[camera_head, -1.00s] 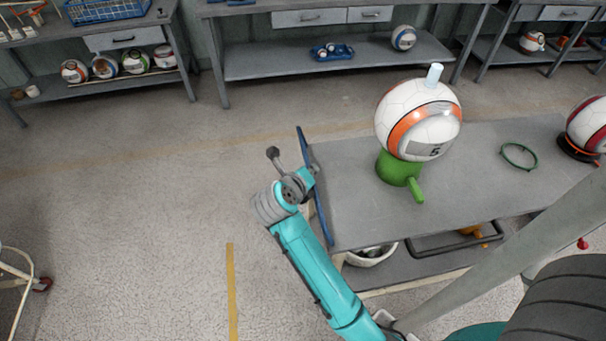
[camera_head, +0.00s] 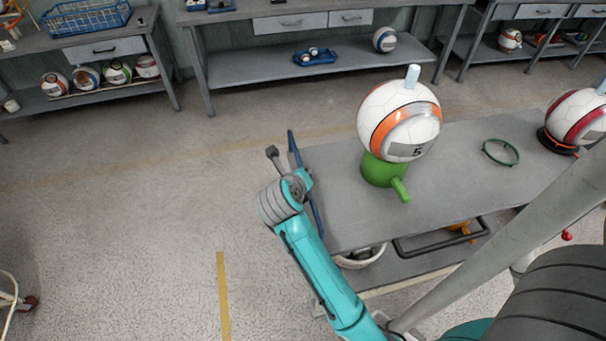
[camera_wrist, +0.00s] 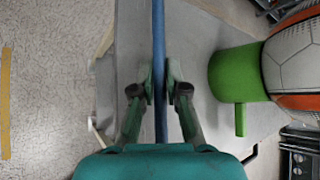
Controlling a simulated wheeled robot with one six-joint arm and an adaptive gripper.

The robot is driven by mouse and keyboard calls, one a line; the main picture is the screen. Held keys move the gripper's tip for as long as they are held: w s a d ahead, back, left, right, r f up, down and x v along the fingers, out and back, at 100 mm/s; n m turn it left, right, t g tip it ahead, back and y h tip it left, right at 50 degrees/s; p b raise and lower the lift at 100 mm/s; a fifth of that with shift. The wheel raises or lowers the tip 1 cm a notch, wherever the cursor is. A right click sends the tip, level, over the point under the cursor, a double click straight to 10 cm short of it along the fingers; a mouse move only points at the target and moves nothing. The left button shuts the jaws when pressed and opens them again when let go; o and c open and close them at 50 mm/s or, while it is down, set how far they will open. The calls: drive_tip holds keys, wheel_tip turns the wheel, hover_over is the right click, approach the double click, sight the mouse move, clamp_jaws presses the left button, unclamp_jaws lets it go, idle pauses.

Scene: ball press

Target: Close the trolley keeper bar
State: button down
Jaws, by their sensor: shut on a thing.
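The trolley (camera_head: 340,205) has a grey top. A blue keeper bar (camera_head: 291,146) runs along its left end; in the wrist view the bar (camera_wrist: 158,35) passes lengthwise between my fingers. My gripper (camera_wrist: 159,88) is shut on the bar, with one finger on each side. In the head view my wrist hides the middle of the bar and most of my gripper. A green holder with a side handle (camera_head: 381,172) stands on the trolley top and carries a white and orange ball (camera_head: 380,105) marked 5.
A green ring (camera_head: 501,152) lies on the trolley top, and a red and white ball (camera_head: 580,117) sits in a dark holder at the right. A white bucket (camera_head: 362,258) is on the lower shelf. Workbenches line the back wall.

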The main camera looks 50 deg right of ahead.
drive_tip(key=c, duration=1.2)
unclamp_jaws()
drive_tip(key=shift+s+d, duration=0.1)
drive_tip(key=shift+d, duration=0.05)
drive_tip(key=v, duration=1.2)
